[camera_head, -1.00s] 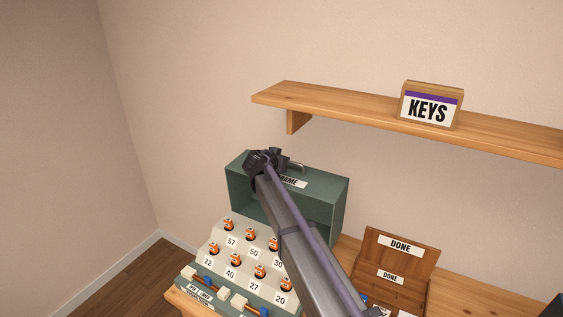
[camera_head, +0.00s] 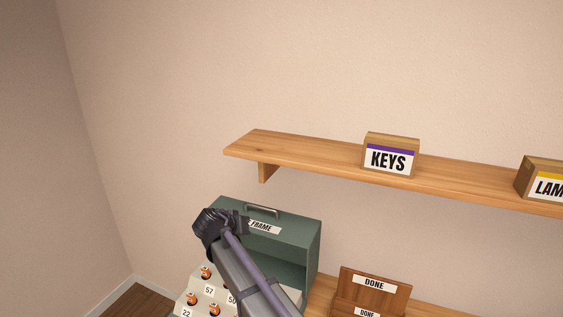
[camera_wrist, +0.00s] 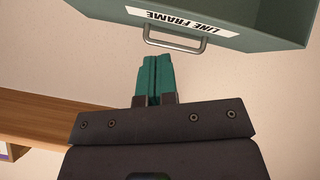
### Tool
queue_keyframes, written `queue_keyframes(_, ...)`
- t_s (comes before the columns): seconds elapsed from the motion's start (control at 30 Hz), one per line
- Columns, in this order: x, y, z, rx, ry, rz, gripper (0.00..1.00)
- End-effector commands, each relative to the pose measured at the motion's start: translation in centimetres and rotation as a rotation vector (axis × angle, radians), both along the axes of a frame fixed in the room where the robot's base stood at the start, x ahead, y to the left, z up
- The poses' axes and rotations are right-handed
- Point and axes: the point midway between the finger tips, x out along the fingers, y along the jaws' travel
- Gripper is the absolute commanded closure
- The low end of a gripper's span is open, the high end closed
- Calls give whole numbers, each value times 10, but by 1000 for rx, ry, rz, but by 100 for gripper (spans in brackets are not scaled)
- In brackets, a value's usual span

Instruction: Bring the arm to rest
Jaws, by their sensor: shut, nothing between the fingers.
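My gripper (camera_wrist: 155,78) shows in the wrist view with its two teal fingers pressed together and nothing between them. It points toward the green line frame box (camera_wrist: 240,22), just short of its metal handle (camera_wrist: 173,42). In the head view my arm reaches up from the bottom, and its dark wrist end is in front of the left part of the green line frame box (camera_head: 292,236). The fingers are hidden in the head view.
A wooden shelf (camera_head: 300,162) on the wall holds a KEYS box (camera_head: 390,157) and a second, partly cut-off box (camera_head: 540,180). A sloped panel with numbered orange-topped pieces (camera_head: 205,272) stands below my arm. A wooden DONE box (camera_head: 374,293) is at the lower right.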

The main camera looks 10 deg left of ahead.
Motion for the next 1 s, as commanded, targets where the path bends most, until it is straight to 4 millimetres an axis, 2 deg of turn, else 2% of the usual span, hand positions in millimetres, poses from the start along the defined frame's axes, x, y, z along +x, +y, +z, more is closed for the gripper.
queue_keyframes(0.03, -34, -46, -25, -34, 137, 15, 100)
queue_keyframes(0.07, -50, -70, -39, -48, 226, 29, 100)
queue_keyframes(0.1, -71, -102, -57, -51, 338, 48, 100)
queue_keyframes(0.17, -103, -149, -81, -34, 492, 81, 100)
queue_keyframes(0.2, -127, -178, -97, -6, 586, 104, 100)
queue_keyframes(0.27, -163, -222, -118, 57, 705, 134, 100)
queue_keyframes(0.3, -188, -249, -132, 113, 768, 146, 100)
queue_keyframes(0.4, -238, -304, -158, 266, 843, 114, 100)
queue_keyframes(0.5, -253, -346, -171, 345, 829, 19, 100)
queue_keyframes(0.63, -248, -368, -173, 365, 818, -34, 100)
queue_keyframes(1.0, -247, -368, -170, 363, 816, -35, 100)
